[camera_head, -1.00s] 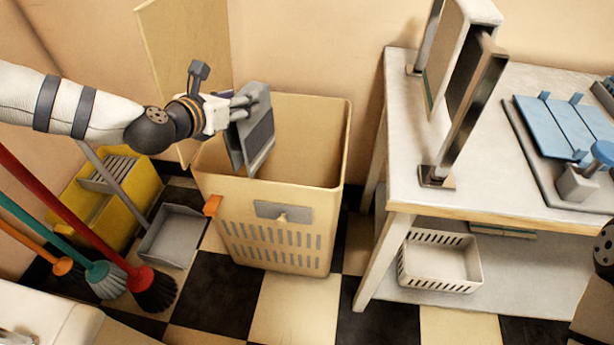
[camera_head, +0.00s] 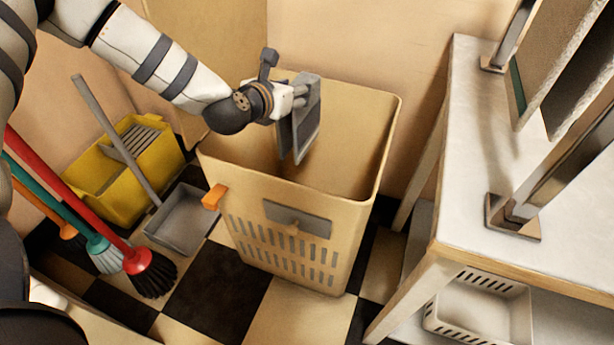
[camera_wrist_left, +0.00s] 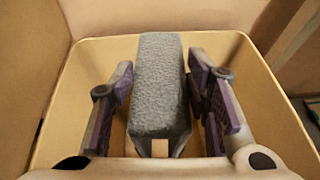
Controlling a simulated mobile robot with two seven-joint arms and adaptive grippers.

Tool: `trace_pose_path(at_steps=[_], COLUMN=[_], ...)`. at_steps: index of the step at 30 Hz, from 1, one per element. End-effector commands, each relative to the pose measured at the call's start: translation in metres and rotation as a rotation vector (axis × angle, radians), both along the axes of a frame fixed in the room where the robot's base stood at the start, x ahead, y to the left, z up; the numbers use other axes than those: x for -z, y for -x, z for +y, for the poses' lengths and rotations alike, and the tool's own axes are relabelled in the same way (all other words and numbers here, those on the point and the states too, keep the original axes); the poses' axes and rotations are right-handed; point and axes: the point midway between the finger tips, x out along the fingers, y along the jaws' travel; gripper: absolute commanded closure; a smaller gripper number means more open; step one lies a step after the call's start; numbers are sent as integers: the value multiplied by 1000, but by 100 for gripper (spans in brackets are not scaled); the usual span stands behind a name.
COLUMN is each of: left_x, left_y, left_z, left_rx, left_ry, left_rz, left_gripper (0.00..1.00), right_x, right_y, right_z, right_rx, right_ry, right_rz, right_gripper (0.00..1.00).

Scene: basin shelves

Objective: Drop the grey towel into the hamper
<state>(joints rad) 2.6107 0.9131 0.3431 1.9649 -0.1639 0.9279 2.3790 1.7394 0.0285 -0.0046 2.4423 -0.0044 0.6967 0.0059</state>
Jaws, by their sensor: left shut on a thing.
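The grey towel (camera_wrist_left: 158,85) is a folded, fuzzy block between the two purple-padded fingers in the left wrist view. My left gripper (camera_head: 300,112) is shut on it, over the hamper's opening in the head view. The tan hamper (camera_head: 245,195) stands on the floor with its top open and slots in its front wall. Its rim also surrounds the gripper in the left wrist view (camera_wrist_left: 62,95). The hamper's inside floor is mostly hidden by the towel and fingers. My right gripper is out of view.
A tan raised panel (camera_head: 225,50) stands behind the hamper. A yellow bucket (camera_head: 115,190), a grey dustpan (camera_head: 183,222) and several brushes are to its left. A white-topped table (camera_head: 490,130) with a metal-framed rack stands close to its right, above a white basket (camera_head: 480,310).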

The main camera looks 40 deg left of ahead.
Motion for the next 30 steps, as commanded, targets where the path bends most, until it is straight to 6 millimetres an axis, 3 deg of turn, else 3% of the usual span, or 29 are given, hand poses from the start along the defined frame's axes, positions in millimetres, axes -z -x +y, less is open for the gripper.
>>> trace_pose_path(at_steps=[5, 6, 9, 20, 23, 30], left_x=[-2, -2, -2, -3, -11, -39], left_y=[-1, -1, -1, 5, 24, 87], left_z=[0, 0, 0, -1, -4, -14], left_rx=[1, 1, 1, 0, -1, -3], left_ry=[0, 0, 0, 2, 6, 12], left_rz=[-3, -3, -3, -1, -2, -6], left_gripper=[84, 54, 33, 33, 33, 33], right_x=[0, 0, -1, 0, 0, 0], right_y=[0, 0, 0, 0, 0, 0], right_z=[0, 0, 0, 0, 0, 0], right_rx=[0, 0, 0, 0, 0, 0], right_ry=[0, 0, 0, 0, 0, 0], right_rz=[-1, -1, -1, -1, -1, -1], right_gripper=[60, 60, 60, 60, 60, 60])
